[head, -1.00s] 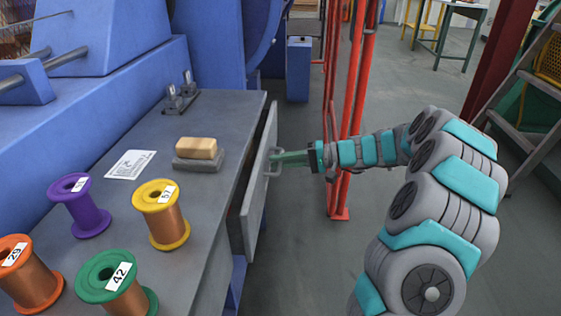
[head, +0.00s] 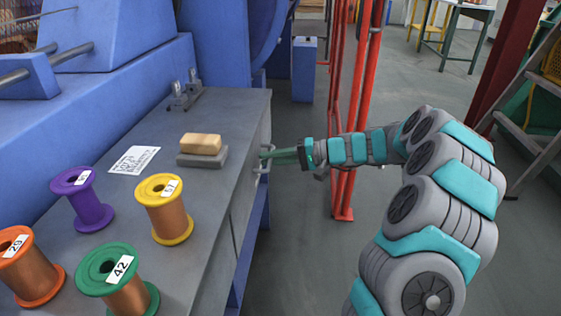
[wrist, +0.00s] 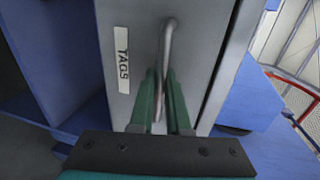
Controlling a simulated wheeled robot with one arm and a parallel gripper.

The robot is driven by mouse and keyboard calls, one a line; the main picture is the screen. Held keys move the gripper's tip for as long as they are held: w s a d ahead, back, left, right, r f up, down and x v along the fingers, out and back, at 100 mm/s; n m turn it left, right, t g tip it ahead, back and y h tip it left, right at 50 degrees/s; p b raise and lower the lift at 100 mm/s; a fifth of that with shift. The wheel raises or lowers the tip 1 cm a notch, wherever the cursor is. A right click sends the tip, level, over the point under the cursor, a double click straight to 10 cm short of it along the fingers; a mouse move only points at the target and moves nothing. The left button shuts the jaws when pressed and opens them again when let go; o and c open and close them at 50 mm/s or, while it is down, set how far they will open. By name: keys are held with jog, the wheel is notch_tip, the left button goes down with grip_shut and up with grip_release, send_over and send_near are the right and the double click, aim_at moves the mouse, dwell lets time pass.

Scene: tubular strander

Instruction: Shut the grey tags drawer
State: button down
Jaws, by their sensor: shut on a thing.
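The grey tags drawer (wrist: 185,50) shows in the wrist view with a white label reading TAGS (wrist: 123,58) on its front. Its bar handle (wrist: 168,38) stands between the green fingers of my gripper (wrist: 160,80), which is shut on it. In the head view my gripper (head: 264,157) reaches from the right to the handle at the side of the grey bench. The drawer front (head: 247,185) lies close against the bench side. Whether a small gap is left cannot be told.
On the bench top (head: 150,215) stand a purple spool (head: 85,205), a yellow spool (head: 167,210), an orange spool (head: 30,268) and a green spool (head: 118,282). A tan block (head: 201,144) and a paper (head: 133,160) lie behind. Red posts (head: 350,120) rise near my arm.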

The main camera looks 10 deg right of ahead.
jog(key=shift+a, duration=0.15)
jog(key=c, duration=0.9)
grip_release()
jog(key=shift+w+a, duration=0.1)
jog(key=shift+v, duration=3.95)
jog(key=shift+f, duration=0.15)
